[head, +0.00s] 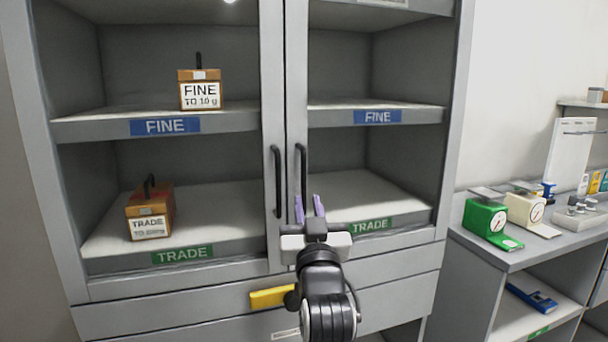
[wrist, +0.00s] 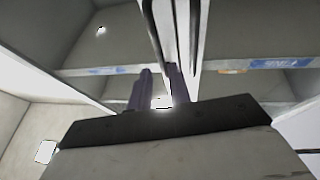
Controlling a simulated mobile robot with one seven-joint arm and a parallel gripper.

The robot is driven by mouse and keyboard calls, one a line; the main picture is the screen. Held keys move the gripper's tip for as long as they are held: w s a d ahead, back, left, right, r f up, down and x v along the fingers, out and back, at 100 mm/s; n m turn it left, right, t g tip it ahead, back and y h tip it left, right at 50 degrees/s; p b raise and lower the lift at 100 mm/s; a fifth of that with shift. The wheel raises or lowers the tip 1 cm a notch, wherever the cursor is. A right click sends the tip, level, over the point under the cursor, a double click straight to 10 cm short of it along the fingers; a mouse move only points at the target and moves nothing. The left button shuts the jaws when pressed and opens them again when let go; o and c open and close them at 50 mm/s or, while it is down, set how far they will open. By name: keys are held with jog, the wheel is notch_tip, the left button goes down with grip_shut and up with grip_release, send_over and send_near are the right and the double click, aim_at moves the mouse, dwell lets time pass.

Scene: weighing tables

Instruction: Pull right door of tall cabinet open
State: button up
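The tall grey cabinet has two framed doors. The right door (head: 297,90) looks shut, its frame edge meeting the left door (head: 271,90) at the centre. Its black vertical handle (head: 302,165) stands just right of the left door's handle (head: 277,180). My gripper (head: 309,205) is in front of the right door, with its two purple fingers apart at the lower end of the right handle. In the wrist view my gripper (wrist: 159,88) also shows its fingers apart, and a dark bar (wrist: 153,38) runs down toward the gap between them. Contact cannot be told.
The shelves hold a FINE box (head: 200,92) and a TRADE box (head: 150,212) on the left side. A yellow object (head: 271,298) is at the drawers below. A side table (head: 520,256) with a green scale (head: 484,218) and a cream scale (head: 527,209) stands at right.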

aim_at(304, 183)
jog(key=p+x, duration=0.2)
jog(key=x, duration=0.6)
jog(key=shift+s, duration=0.1)
jog(key=shift+c, duration=0.2)
grip_shut()
